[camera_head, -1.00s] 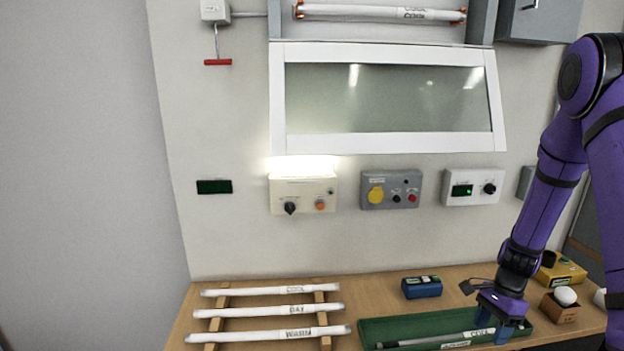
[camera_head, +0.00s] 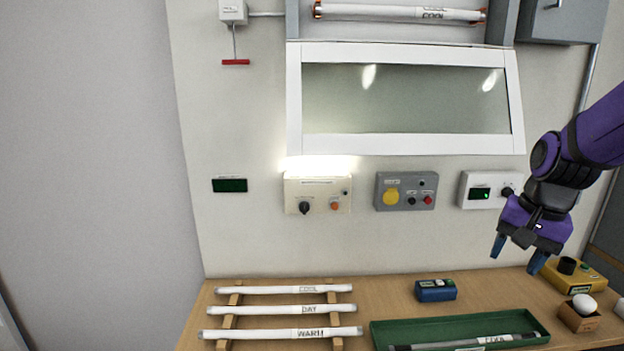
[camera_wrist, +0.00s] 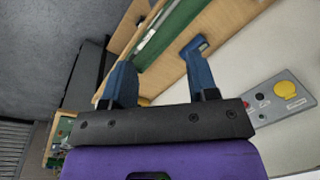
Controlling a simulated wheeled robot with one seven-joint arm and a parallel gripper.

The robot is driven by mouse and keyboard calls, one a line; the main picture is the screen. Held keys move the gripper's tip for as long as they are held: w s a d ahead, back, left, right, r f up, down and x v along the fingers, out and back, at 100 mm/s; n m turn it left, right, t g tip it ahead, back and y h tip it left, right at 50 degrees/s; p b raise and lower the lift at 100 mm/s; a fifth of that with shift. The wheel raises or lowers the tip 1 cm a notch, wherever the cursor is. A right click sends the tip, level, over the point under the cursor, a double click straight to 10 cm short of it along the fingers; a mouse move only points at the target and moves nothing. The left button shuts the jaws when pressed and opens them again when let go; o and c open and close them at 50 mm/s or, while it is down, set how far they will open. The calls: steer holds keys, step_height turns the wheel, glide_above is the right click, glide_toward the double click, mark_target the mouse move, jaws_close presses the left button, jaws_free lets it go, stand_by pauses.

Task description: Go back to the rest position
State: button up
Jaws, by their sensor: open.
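My gripper (camera_head: 518,252) is raised in the air at the right in the head view, in front of the wall and above the back right of the bench. Its two blue fingers are spread apart with nothing between them. The wrist view also shows the open gripper (camera_wrist: 160,75), with the bench edge and green tray beyond.
A rack (camera_head: 335,343) at the bench's left holds tubes marked COOL, DAY and WARM. A blue device (camera_head: 436,290), a yellow box (camera_head: 580,276) and a wooden box (camera_head: 578,318) with a white ball stand on the bench. Control boxes (camera_head: 405,191) line the wall.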

steer(key=s+a+r+n+t, duration=0.2)
steer(key=s+r+n, duration=0.1)
steer(key=s+r, duration=0.2)
steer(key=s+a+r+n+t+h, duration=0.1)
steer(key=s+r+n, duration=0.3)
steer(key=s, duration=0.6)
steer(key=shift+a+r+t, duration=0.4)
steer(key=shift+a+r, duration=0.5)
